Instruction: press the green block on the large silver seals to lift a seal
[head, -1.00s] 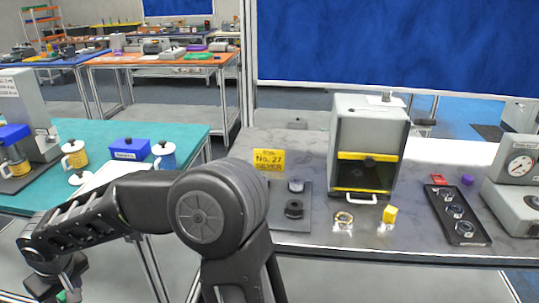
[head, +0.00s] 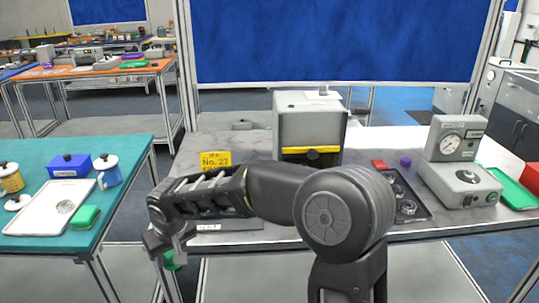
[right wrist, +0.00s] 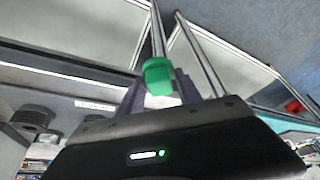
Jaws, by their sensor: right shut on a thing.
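My right gripper (head: 172,250) hangs in front of the grey table's front edge, at the left end of my bent arm. It is shut on a green block (head: 174,260); the right wrist view shows this block (right wrist: 158,76) between the fingers (right wrist: 155,95). The large silver seals (head: 405,206) lie in a black tray at the right of the grey table, partly hidden by my arm. The block is well apart from them. Another silver ring (head: 65,207) lies on the white tray on the teal table. My left gripper is out of view.
A grey box machine (head: 310,108) with a yellow bar stands mid-table, beside a yellow No. 27 sign (head: 215,160). A gauge press (head: 459,140) stands right of the seal tray (head: 426,212). Another green object (head: 85,217) lies by the white tray (head: 38,226). My arm covers the table's front.

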